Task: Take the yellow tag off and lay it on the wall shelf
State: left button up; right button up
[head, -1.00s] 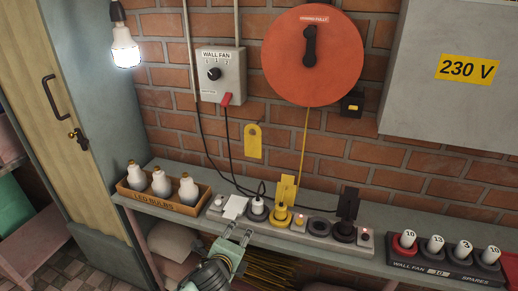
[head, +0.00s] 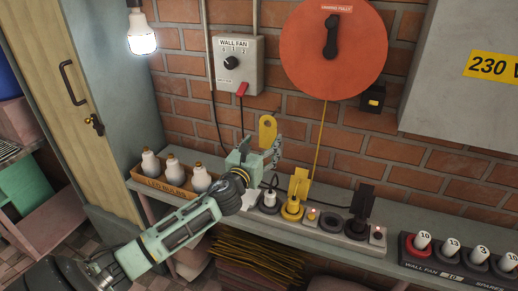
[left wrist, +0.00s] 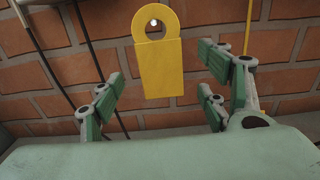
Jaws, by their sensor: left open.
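The yellow tag (head: 266,128) hangs upright against the brick wall, with a round hole at its top. In the left wrist view the tag (left wrist: 160,70) shows whole, a pale peg end showing in its hole. My left gripper (head: 260,152) is open in front of the wall at the tag's lower part, hiding that part in the head view. In the left wrist view its fingers stand apart on either side of the tag, with gaps on both sides. The grey wall shelf (head: 400,223) runs along the wall below. My right gripper is not in view.
A power strip with a yellow plug (head: 299,183) and a black plug (head: 361,203) stands on the shelf.

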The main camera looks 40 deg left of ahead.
aim_at(267, 135)
pick_arm(q)
jog(key=shift+x, duration=2.6)
jog(key=shift+c, duration=0.4)
jog(key=c, duration=1.2)
jog(key=shift+o, duration=0.2)
jog(key=shift+r+p, duration=0.2)
jog(key=shift+p, duration=0.35)
jog(key=shift+s, duration=0.15)
jog(key=shift+p+v, duration=0.8)
jog(key=shift+v, duration=0.85)
jog(key=shift+r+p+v, duration=0.2)
jog(key=shift+p+v, duration=0.2)
jog(key=shift+v, duration=0.85)
jog(key=shift+d, duration=0.15)
